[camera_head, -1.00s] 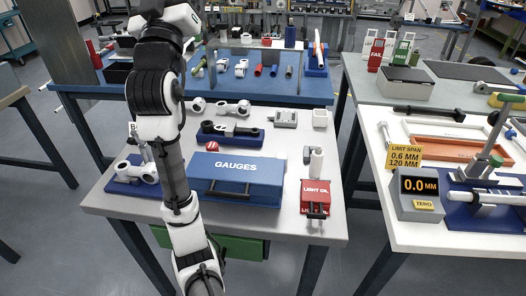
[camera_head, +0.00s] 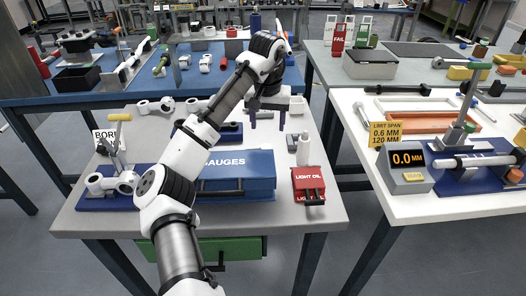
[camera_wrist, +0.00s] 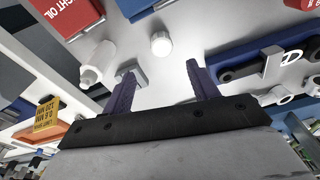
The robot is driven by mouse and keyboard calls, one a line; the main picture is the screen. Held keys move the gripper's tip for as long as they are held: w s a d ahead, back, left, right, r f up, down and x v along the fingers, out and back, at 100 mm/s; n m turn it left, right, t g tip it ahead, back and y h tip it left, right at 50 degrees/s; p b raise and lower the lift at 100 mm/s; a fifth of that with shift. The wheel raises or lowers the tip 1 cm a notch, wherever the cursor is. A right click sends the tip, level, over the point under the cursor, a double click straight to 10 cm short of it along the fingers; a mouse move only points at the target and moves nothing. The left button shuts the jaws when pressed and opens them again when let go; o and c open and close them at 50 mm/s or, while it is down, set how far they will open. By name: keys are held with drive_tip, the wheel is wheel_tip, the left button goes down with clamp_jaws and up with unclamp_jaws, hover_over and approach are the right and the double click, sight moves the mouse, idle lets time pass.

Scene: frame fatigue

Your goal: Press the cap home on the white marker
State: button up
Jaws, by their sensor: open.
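I cannot tell for sure which thing is the white marker. A white upright cylinder with a narrower end (camera_head: 303,150) stands behind the red light-oil box; it also shows in the wrist view (camera_wrist: 97,62). A small white round piece (camera_wrist: 161,43) sits on the bench, beyond and between my fingertips in the wrist view; it appears just right of my gripper in the head view (camera_head: 298,104). No cap can be made out with certainty. My gripper (camera_head: 268,122) is open and empty above the bench (camera_head: 325,212), its dark purple fingers apart (camera_wrist: 161,70).
The blue gauges case (camera_head: 240,175) and red light-oil box (camera_head: 308,185) stand at the front. A blue fixture with a dark part (camera_wrist: 265,62) lies to the right in the wrist view. A display reading 0.0 mm (camera_head: 408,160) is on the right bench. My arm hides part of the bench.

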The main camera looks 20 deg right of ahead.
hover_over(266, 147)
wheel_tip(266, 147, down, 4)
drive_tip(key=shift+s+d+f, duration=0.1)
drive_tip(key=shift+d+f, duration=0.05)
drive_tip(key=shift+f, duration=0.1)
drive_tip(key=shift+w+f+p, duration=0.2)
drive_tip(key=shift+f+p, duration=0.5)
drive_tip(key=shift+f, duration=2.2)
drive_tip(key=c, duration=1)
drive_tip(key=shift+c, duration=0.2)
wheel_tip(266, 147, up, 20)
